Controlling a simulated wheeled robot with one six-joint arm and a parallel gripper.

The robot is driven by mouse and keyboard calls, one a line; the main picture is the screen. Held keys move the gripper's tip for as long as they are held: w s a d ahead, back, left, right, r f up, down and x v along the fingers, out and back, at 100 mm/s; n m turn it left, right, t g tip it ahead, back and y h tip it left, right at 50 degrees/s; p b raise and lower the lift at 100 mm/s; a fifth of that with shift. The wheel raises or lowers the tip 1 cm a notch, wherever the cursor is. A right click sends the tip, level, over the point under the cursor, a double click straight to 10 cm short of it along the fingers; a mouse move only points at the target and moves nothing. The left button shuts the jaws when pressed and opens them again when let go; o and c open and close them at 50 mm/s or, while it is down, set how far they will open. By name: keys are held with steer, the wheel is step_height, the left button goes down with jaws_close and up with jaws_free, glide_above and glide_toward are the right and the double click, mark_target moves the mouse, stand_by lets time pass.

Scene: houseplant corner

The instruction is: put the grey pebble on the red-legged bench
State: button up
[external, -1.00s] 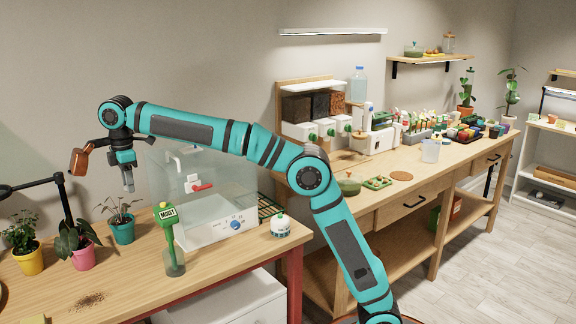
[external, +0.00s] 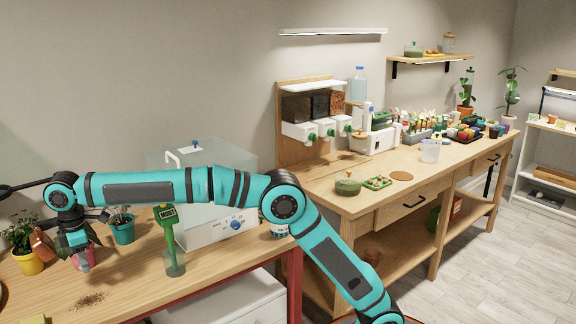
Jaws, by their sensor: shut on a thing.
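The red-legged bench (external: 130,285) is on the left, with a wooden top and a dark red frame below its front edge. My gripper (external: 84,267) points down over the left part of this bench, in front of the pink pot. It is shut on a small grey thing, taken as the grey pebble, mostly hidden between the fingers. I cannot tell whether the held thing touches the bench top.
Potted plants in yellow (external: 29,262), pink and teal (external: 122,231) pots stand near my gripper. A green moisture meter (external: 168,225) stands in a glass, before a clear-lidded white box (external: 222,230). Dark soil (external: 88,301) is spilled in front. Bench top between is clear.

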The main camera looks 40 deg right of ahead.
mark_target(93, 294)
steer(key=shift+f, duration=4.4)
steer(key=shift+f, duration=0.1)
steer(key=o, duration=0.9)
steer(key=shift+o, duration=0.2)
step_height(93, 294, up, 12)
steer(key=shift+r, duration=0.1)
steer(key=o, duration=1)
steer(key=shift+d, duration=0.1)
